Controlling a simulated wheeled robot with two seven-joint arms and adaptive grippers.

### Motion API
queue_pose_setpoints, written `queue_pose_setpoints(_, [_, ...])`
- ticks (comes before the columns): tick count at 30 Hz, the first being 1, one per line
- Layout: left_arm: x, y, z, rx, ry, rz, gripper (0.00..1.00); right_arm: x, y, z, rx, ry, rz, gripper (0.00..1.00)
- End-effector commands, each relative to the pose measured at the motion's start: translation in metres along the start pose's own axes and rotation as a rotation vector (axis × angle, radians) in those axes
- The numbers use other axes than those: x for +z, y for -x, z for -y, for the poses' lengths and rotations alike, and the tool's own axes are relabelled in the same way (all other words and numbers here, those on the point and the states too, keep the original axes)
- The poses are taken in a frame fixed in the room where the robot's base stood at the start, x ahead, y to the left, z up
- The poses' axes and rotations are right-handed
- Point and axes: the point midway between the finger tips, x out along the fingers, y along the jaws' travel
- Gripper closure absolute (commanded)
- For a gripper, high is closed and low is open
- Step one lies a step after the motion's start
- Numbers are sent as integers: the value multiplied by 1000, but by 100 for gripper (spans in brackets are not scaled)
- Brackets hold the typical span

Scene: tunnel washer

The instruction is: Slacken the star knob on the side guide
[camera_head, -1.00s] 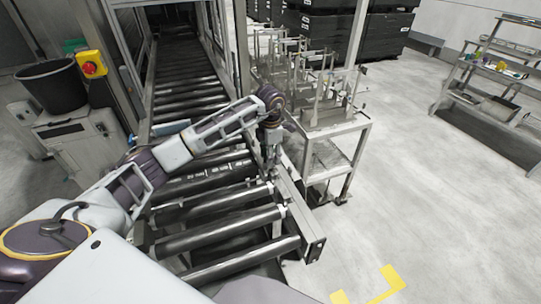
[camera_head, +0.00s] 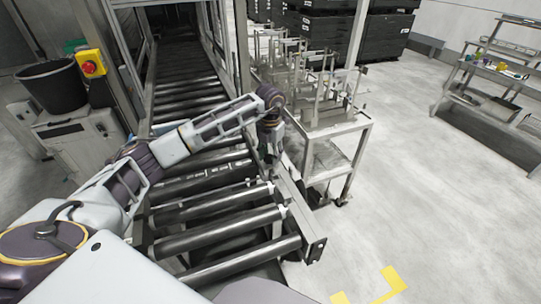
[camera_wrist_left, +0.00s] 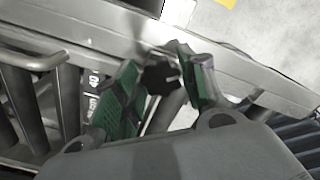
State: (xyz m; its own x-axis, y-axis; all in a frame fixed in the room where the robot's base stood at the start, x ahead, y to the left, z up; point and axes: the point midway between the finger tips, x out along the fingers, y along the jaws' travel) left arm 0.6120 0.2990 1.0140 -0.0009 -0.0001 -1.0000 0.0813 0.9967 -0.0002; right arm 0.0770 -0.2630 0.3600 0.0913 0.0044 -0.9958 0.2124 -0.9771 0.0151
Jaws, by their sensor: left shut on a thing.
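The black star knob (camera_wrist_left: 160,76) sits at the side guide's grey metal rail (camera_wrist_left: 85,33) in the left wrist view. My left gripper (camera_wrist_left: 163,73) is shut on it, with a green-padded finger on either side. A pale mark shows on the knob's face. In the head view my left gripper (camera_head: 268,158) points down at the rail along the right side of the roller conveyor (camera_head: 222,215). The knob is too small and covered to make out there. My right gripper is not in view.
A metal frame stand (camera_head: 340,135) stands close to the right of the rail. A yellow box with a red button (camera_head: 91,64) and a black bin (camera_head: 55,85) are at the left. The floor at the right is open, with yellow markings (camera_head: 385,285).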

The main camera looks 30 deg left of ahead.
Motion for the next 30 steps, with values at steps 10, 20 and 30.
queue_pose_setpoints(10, [0, 1, -2, 1, 268, 3, 82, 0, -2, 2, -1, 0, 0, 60])
queue_pose_setpoints(20, [0, 1, -2, 0, 527, 3, 82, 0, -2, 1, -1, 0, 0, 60])
queue_pose_setpoints(30, [0, 1, -3, -1, 757, 3, 82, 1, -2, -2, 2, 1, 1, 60])
